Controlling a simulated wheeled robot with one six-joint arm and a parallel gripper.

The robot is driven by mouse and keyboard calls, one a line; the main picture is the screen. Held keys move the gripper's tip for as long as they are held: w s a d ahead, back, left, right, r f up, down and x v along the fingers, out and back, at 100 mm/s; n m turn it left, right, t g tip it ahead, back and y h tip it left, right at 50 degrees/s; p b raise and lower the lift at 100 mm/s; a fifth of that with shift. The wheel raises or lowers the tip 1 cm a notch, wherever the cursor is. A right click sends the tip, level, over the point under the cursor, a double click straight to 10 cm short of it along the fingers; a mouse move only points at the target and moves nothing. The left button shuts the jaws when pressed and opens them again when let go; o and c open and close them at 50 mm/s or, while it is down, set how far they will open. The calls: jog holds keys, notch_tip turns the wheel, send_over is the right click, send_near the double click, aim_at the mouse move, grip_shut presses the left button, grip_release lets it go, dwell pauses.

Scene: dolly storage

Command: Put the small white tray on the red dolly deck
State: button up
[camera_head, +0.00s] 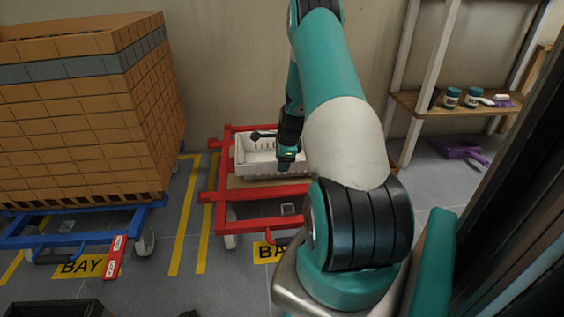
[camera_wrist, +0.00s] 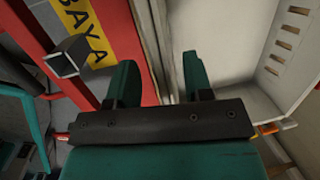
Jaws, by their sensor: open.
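The small white tray (camera_head: 243,158) sits on the red dolly (camera_head: 262,192), within its red frame. It looks level, and its near wall runs along the front red bar. In the wrist view the white tray (camera_wrist: 235,40) fills the right side, with slots in its far wall, and the red dolly bar (camera_wrist: 118,45) lies to the left. My gripper (camera_wrist: 158,80) is open, with one finger on each side of the tray's near wall. I cannot tell whether the fingers touch it. In the head view my gripper (camera_head: 287,160) is at the tray's front, and my arm hides the tray's right end.
A blue dolly (camera_head: 85,226) loaded with a tall stack of orange-brown crates (camera_head: 80,130) stands to the left. Yellow floor lines and open floor separate the dollies. At the right, a wooden shelf (camera_head: 460,112) holds jars, and a purple dustpan (camera_head: 460,150) lies on the floor.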

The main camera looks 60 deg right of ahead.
jog(key=p+v, duration=0.6)
jog(key=v, duration=0.5)
jog(key=w+a+r+n+y, duration=0.1)
jog(key=w+a+r+n, duration=0.35)
jog(key=a, duration=0.35)
jog(key=w+a+r+n, duration=0.3)
jog(key=a+r+n, duration=0.25)
jog(key=a, duration=0.25)
jog(key=s+a+r+n+y, duration=0.1)
jog(key=a+r+n, duration=0.3)
jog(key=a, duration=0.4)
jog(key=a+r+n+y, duration=0.1)
jog(key=a+r+n, duration=0.3)
jog(key=a, duration=0.5)
jog(key=s+a+r+n+g, duration=0.1)
jog(key=s+a+r+n, duration=0.2)
jog(key=s+a+n, duration=0.5)
jog(key=s+a+r+n+g+y, duration=0.1)
jog(key=s+a+r+n, duration=0.3)
jog(key=s+a+n, duration=0.5)
jog(key=s+a, duration=0.1)
jog(key=s, duration=0.2)
jog(key=shift+a, duration=0.15)
jog(key=shift+r, duration=0.15)
notch_tip(320, 180, up, 47)
jog(key=p, duration=4.7)
